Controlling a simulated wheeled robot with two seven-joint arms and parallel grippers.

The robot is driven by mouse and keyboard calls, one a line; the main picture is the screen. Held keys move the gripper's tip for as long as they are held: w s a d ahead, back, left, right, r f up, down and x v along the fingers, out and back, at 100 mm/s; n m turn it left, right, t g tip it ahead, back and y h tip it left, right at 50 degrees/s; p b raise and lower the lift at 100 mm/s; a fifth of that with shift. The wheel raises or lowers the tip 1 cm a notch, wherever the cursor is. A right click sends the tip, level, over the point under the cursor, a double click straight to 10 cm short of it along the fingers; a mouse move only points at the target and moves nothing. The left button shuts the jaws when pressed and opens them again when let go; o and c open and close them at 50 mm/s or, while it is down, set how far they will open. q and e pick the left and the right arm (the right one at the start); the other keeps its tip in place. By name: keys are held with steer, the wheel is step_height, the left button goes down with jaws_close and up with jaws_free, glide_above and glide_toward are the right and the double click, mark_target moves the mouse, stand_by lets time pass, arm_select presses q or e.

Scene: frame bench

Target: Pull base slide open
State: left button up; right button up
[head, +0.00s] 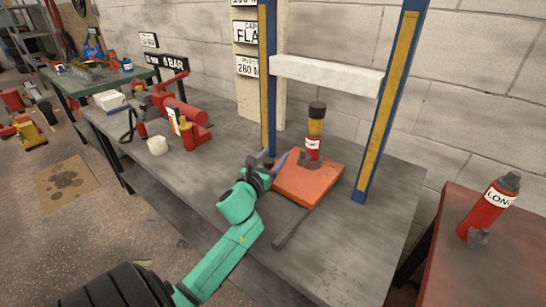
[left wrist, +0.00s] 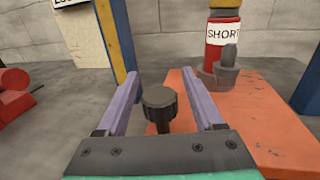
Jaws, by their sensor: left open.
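The base slide is most likely the orange plate (head: 317,188) on the grey bench, between the blue posts of the frame; it also shows in the left wrist view (left wrist: 262,132). A black knob (left wrist: 160,97) shows at the plate's left side. My left gripper (head: 269,159) is open at the plate's left edge. In the left wrist view its purple fingers (left wrist: 160,76) lie either side of the knob, with gaps. My right gripper is out of view.
A dark flat bar (head: 290,228) lies in front of the plate. The blue posts (head: 390,98) carry a white crossbar (head: 325,76). Red tools (head: 182,105) and a white roll (head: 157,145) lie left on the bench. A red table (head: 475,265) with another bottle (head: 490,208) stands right.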

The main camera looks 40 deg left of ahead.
arm_select(q)
steer(key=shift+c, duration=0.3)
jaws_close()
stand_by(1.1)
